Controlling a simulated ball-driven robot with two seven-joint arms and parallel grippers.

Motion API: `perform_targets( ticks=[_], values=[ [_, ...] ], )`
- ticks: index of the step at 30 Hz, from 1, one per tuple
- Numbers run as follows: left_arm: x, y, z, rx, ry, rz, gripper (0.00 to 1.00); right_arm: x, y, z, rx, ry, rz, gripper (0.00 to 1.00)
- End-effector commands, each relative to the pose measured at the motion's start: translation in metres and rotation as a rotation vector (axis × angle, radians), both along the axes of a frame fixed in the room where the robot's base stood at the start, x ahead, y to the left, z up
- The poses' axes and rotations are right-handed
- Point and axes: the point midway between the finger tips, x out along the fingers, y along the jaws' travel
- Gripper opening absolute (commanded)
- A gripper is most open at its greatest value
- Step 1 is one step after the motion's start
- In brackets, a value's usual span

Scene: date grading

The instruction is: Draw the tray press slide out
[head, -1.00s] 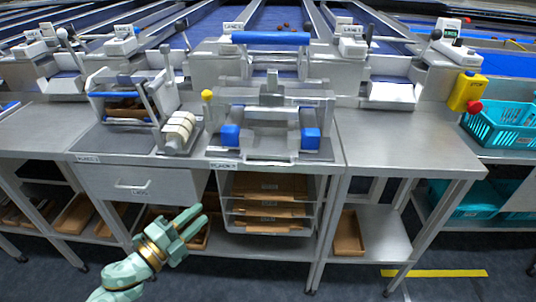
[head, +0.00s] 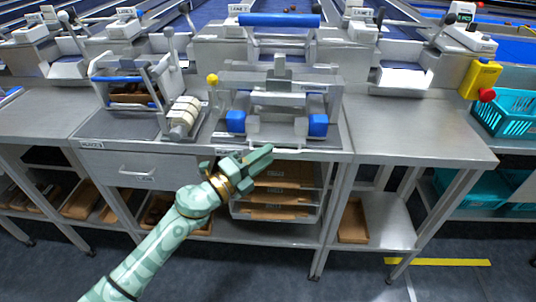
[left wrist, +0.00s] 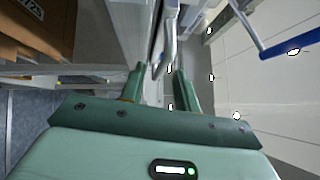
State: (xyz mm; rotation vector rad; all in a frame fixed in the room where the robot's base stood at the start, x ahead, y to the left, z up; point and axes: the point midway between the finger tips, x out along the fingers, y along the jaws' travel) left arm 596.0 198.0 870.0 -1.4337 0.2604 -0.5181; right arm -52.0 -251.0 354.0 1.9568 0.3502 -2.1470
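The tray press (head: 281,100) is a grey metal machine with two blue blocks, standing on the middle bench. Its slide is in under the frame, as far as I can see. A metal bar handle (left wrist: 170,42) shows in the left wrist view, just beyond and between the fingertips. My left gripper (head: 268,157) is green with gold bands and sits at the bench's front edge, below the press. In the left wrist view its fingers (left wrist: 157,78) are apart with nothing clamped between them. My right gripper is not in view.
A shelf rack with brown trays (head: 280,196) is below the press. A drawer (head: 140,170) is to the left, under another bench device (head: 135,90). The right bench top (head: 415,130) is clear. A yellow box with a red button (head: 482,80) stands beyond it.

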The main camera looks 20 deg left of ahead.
Motion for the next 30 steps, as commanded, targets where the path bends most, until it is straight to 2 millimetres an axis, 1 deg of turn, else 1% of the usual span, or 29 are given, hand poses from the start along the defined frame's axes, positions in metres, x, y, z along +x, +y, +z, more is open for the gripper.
perform_targets(
  ticks=[1, 4, 13, 14, 15, 17, 25, 30],
  values=[
    [0.0055, -0.0034, 0.0004, 0.000, -0.001, 0.000, 0.32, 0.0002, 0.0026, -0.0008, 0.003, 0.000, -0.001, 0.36],
    [0.0119, -0.0070, 0.0017, -0.001, 0.000, 0.000, 0.32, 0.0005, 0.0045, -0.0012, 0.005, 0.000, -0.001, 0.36],
    [0.0145, -0.0087, 0.0020, -0.001, 0.001, -0.001, 0.32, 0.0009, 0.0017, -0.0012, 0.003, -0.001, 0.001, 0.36],
    [0.0144, -0.0087, 0.0020, -0.001, 0.001, -0.001, 0.29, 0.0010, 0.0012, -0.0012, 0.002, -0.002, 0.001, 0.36],
    [0.0144, -0.0087, 0.0020, -0.001, 0.001, -0.001, 0.18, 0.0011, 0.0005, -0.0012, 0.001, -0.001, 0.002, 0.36],
    [0.0143, -0.0085, 0.0020, -0.001, 0.001, -0.001, 0.01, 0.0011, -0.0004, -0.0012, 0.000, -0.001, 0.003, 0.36],
    [0.0132, -0.0087, 0.0019, 0.000, 0.001, -0.001, 0.00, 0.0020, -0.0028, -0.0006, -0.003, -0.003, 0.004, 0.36],
    [0.0071, -0.0105, 0.0026, 0.000, 0.002, -0.001, 0.00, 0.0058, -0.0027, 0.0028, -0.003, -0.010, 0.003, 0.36]
  ],
)
